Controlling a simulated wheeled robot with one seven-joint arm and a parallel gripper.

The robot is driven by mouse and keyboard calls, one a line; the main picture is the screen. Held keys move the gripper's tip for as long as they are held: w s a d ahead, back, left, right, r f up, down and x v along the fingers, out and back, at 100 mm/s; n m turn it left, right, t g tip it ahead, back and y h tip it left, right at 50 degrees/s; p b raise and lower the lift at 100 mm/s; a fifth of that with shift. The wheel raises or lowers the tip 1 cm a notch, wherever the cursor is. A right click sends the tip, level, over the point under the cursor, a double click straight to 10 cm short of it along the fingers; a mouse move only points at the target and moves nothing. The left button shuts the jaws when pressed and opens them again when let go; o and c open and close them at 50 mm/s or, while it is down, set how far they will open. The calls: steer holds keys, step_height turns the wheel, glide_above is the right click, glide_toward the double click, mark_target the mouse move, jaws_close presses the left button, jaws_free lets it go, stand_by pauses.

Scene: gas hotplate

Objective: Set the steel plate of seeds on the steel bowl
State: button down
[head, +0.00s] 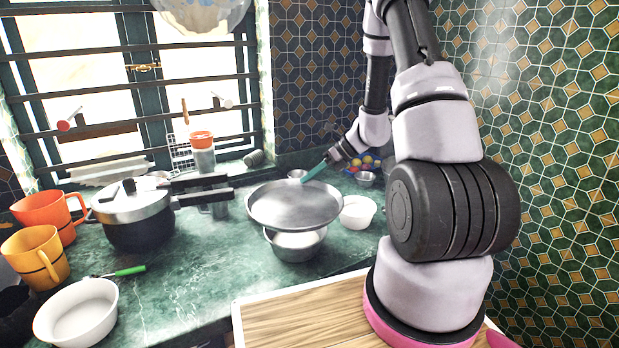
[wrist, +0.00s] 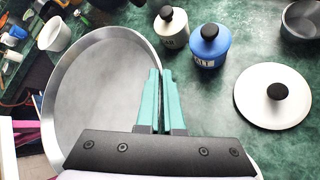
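The steel plate (head: 294,204) is a wide, shallow round dish in the middle of the head view. It fills the left of the wrist view (wrist: 95,100). I cannot make out any seeds on it. The steel bowl (head: 295,248) shows just below the plate's near edge, with part of its pale inside visible. I cannot tell whether plate and bowl touch. My gripper (head: 314,171) is at the plate's far rim. In the wrist view its teal fingers (wrist: 163,74) are close together at the rim and look shut on it. The bowl is hidden in the wrist view.
A white bowl (head: 358,212) stands close to the right of the steel bowl. A pressure cooker (head: 136,216) with long handles is to the left. A blue salt jar (wrist: 208,48) and a lid with a black knob (wrist: 274,95) lie beyond my fingers.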

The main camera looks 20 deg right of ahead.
steer(key=shift+a+f, duration=0.1)
steer(key=shift+f, duration=3.25)
steer(key=c, duration=1)
jaws_free()
